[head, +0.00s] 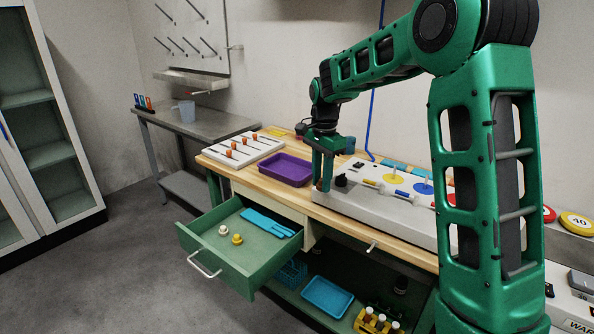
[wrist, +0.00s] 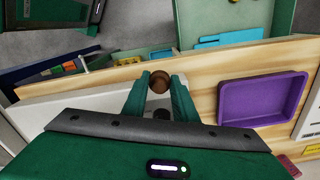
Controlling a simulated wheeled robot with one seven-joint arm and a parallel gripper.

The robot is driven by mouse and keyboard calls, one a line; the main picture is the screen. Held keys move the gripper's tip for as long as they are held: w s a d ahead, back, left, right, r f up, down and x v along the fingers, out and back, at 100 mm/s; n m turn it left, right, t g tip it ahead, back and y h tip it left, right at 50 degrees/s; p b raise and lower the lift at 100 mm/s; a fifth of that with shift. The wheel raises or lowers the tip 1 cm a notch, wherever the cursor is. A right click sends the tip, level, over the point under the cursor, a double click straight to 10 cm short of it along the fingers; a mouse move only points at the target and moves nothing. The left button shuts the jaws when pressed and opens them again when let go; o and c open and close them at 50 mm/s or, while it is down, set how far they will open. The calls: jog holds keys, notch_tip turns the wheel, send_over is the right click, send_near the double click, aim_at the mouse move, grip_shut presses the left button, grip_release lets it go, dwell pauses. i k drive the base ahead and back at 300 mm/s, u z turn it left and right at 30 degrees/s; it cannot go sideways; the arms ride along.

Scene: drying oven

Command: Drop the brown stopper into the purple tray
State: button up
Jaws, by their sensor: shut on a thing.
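The brown stopper (wrist: 159,81) is between the fingertips of my gripper (wrist: 159,88) in the wrist view, and the fingers are shut on it. In the head view my gripper (head: 322,183) points down at the left end of the white panel, and the stopper is hard to make out there. The purple tray (head: 285,168) lies on the wooden bench to the left of my gripper. In the wrist view the purple tray (wrist: 262,98) is to the right of the stopper, and its visible inside is empty.
The white panel (head: 380,205) with dark knobs and coloured parts is beside my gripper. A white rack (head: 240,150) with orange-topped pieces stands left of the tray. An open green drawer (head: 250,265) juts out below, holding two small stoppers and blue tools.

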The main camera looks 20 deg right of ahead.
aim_at(292, 172)
jog(key=u, duration=0.05)
jog(key=i, duration=0.9)
